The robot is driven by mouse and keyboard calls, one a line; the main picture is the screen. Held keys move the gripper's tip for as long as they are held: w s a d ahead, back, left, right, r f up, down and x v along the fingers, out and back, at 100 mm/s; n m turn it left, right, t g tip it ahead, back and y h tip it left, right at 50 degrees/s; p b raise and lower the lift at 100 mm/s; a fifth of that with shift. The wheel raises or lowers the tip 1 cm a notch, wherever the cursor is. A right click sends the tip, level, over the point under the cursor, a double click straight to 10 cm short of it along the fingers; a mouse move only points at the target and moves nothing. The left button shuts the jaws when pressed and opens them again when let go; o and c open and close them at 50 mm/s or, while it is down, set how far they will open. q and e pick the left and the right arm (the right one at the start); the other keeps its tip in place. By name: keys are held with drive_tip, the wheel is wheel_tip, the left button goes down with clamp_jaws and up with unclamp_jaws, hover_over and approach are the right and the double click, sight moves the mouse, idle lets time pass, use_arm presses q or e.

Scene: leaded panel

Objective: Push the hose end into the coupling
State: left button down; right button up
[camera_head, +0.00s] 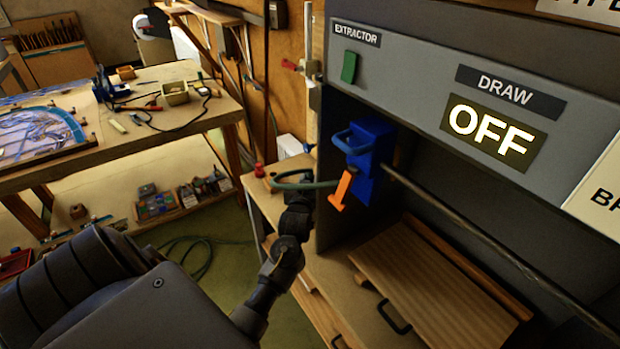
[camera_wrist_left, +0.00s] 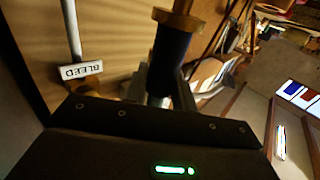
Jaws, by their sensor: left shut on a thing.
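A green hose (camera_head: 275,183) curves around at the left end of the bench, in the middle of the head view. My left gripper (camera_head: 300,192) is at this hose and is shut on its end. Its fingers and the end are small and partly hidden there. In the left wrist view a dark blue sleeve with a brass collar (camera_wrist_left: 170,45) stands upright in front of my fingers. I cannot tell whether it belongs to the hose end or to the coupling, nor whether the two touch. My right gripper is not in view.
A blue block (camera_head: 368,158) with an orange lever (camera_head: 341,189) is close right of my left gripper. A white pipe (camera_head: 308,70) runs down the wall; a BLEED tag (camera_wrist_left: 81,71) shows in the wrist view. A workbench (camera_head: 170,125) stands at the left.

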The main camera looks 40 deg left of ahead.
use_arm(q)
drive_tip(key=shift+f+b, duration=0.45)
drive_tip(key=shift+f, duration=0.35)
drive_tip(key=c, duration=1.1)
unclamp_jaws()
drive_tip(key=shift+o, duration=0.2)
